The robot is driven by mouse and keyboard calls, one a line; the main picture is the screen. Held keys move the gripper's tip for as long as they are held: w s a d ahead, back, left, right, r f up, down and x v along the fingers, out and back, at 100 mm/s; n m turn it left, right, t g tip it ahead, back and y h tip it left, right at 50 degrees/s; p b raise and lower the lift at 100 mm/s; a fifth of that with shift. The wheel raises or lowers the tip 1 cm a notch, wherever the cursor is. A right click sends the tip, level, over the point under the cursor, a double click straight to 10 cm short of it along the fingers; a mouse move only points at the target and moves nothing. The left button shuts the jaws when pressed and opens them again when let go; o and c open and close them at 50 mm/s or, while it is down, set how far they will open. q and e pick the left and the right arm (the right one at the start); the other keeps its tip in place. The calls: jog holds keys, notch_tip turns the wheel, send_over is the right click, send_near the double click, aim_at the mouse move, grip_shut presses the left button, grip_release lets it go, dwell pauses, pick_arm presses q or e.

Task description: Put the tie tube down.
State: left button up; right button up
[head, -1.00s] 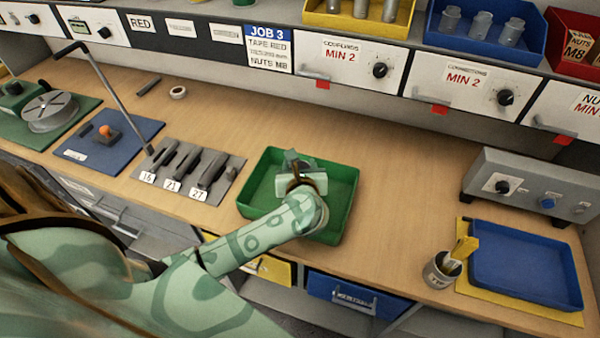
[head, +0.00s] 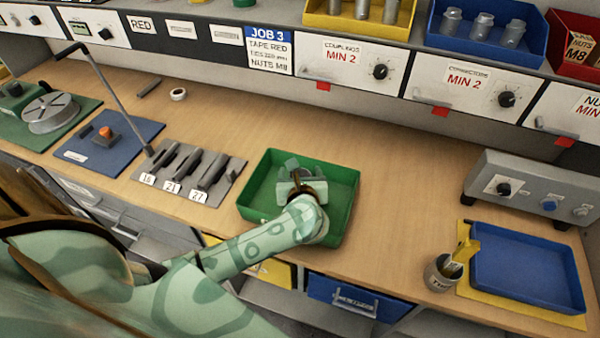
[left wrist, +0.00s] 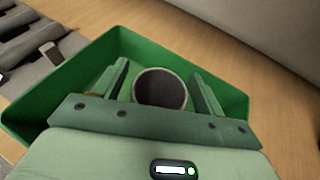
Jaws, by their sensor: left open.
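My left gripper (head: 292,170) is over the green tray (head: 347,203) in the head view. In the left wrist view its two fingers (left wrist: 160,90) are open and apart. A round, open-topped grey tube (left wrist: 161,88) with a dark inside stands between them, inside the tray. Gaps show between the tube and the fingers; its lower part is hidden by the gripper. Another grey tube-like cup (head: 440,276) with a lettered label stands upright at the right of the bench, with yellow strips in it. Which of the two is the tie tube I cannot tell for sure. My right gripper is not in view.
A grey block with numbered slots (head: 222,187) lies left of the tray. A blue tray (head: 528,302) on a yellow mat (head: 520,313) and a grey control box (head: 530,185) are at the right. The bench between the green tray and the cup is clear.

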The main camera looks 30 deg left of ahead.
pick_arm(q)
jog(key=p+v, duration=0.1)
jog(key=v, duration=1)
jog(key=shift+s+d, duration=0.15)
jog(key=shift+s, duration=0.05)
